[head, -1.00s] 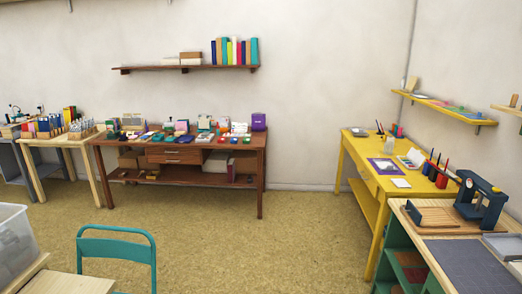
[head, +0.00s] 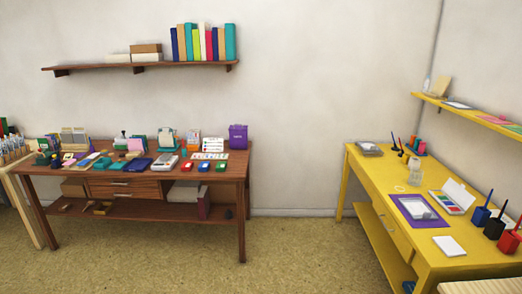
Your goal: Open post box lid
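A small upright purple box (head: 238,138) with faint pale marking on its front stands at the back right corner of the brown table (head: 243,172). It is the thing here that looks most like a post box. Its top looks closed, but it is too small to tell for certain. Neither of my grippers shows in the head view.
Inkpads, cards and a white scale-like device (head: 165,162) crowd the brown tabletop. A wall shelf (head: 140,67) with books hangs above. A yellow table (head: 370,178) with papers and pen cups stands at right. Open floor (head: 300,250) lies between the tables.

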